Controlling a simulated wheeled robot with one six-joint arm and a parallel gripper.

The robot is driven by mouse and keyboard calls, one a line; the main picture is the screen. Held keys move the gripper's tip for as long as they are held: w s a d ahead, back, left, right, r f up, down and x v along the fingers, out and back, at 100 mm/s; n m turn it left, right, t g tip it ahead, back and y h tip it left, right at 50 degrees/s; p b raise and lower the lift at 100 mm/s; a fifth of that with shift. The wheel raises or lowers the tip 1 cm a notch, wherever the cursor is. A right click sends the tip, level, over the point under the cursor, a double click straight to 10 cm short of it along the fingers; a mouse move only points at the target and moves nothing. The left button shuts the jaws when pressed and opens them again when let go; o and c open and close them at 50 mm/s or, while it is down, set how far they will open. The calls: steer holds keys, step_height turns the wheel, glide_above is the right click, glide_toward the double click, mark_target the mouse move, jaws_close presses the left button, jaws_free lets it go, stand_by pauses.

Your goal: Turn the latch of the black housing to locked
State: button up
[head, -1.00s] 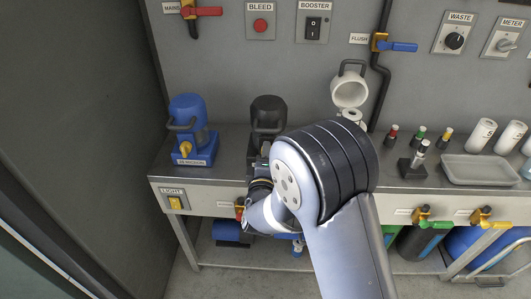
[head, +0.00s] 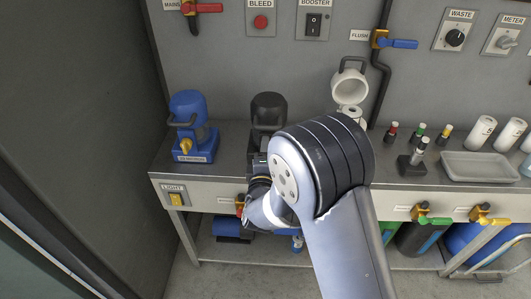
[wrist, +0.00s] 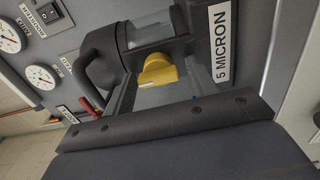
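The black housing (head: 268,112) stands on the bench, left of the middle in the head view, its lower part partly hidden by my arm. In the wrist view the black housing (wrist: 103,65) is close, with a dark handle, a clear section and a white "5 MICRON" label. Its yellow latch (wrist: 157,71) faces the camera; I cannot tell its setting for certain. My gripper (wrist: 155,125) appears as a wide dark body with a bolted bar in front of the housing.
A blue housing (head: 188,125) with a yellow latch stands to the left. An open white housing (head: 350,90) is to the right at the back. Small bottles and a grey tray (head: 480,166) lie farther right. Valves and switches line the wall and bench front.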

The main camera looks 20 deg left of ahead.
steer(key=shift+o, duration=0.4)
steer(key=shift+s, duration=0.1)
steer(key=v, duration=1)
steer(key=shift+s, duration=0.35)
steer(key=x, duration=1.1)
steer(key=shift+d, duration=0.1)
steer(key=shift+m, duration=0.3)
steer(key=shift+s+r, duration=0.1)
steer(key=shift+s, duration=0.05)
